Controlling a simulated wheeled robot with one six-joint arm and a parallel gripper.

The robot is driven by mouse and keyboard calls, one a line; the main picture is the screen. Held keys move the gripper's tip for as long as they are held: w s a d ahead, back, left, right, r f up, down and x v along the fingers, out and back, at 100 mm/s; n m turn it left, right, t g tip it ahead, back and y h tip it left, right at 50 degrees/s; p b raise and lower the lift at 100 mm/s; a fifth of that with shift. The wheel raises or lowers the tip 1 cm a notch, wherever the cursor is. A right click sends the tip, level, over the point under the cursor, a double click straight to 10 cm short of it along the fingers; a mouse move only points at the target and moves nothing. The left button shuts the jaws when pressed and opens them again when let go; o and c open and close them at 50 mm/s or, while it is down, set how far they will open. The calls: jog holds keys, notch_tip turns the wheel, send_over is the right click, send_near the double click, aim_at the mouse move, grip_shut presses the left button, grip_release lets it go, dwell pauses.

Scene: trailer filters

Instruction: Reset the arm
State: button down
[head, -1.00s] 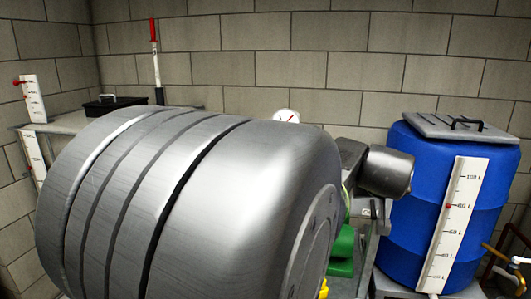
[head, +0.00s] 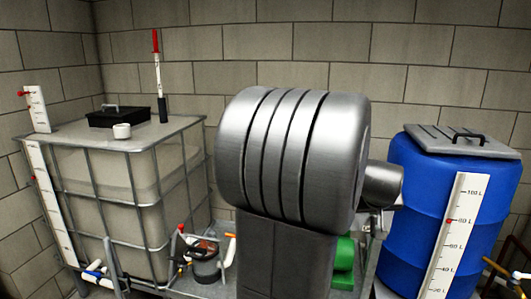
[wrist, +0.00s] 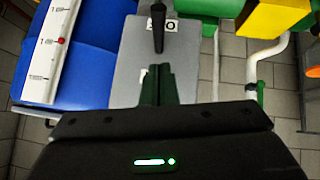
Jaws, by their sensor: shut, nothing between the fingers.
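My gripper (wrist: 158,85) shows in the wrist view as dark green fingers close together, shut and empty. Beyond the fingers is the grey lid of the blue barrel, with its black handle (wrist: 158,28) just past the fingertips in the picture. I cannot tell the distance between them. In the head view my own large silver arm link stands in the middle and covers part of the scene. The gripper is hidden there.
A blue barrel (head: 435,200) with a grey lid (head: 460,142) and a litre scale (head: 447,235) stands at right.

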jog(key=g+p, duration=0.1)
jog(key=p, duration=0.2)
jog(key=w+r+g+p, duration=0.1)
jog(key=p, duration=0.2)
jog(key=shift+w+d+g+y+p, duration=0.1)
jog(key=shift+d+g+y+p, duration=0.1)
jog(key=shift+g+y+p, duration=0.15)
jog(key=shift+f+g+p, duration=0.15)
jog(key=shift+g+p, duration=0.2)
jog(key=shift+p, duration=0.25)
jog(key=shift+f+b, duration=0.3)
jog(key=shift+b, duration=0.65)
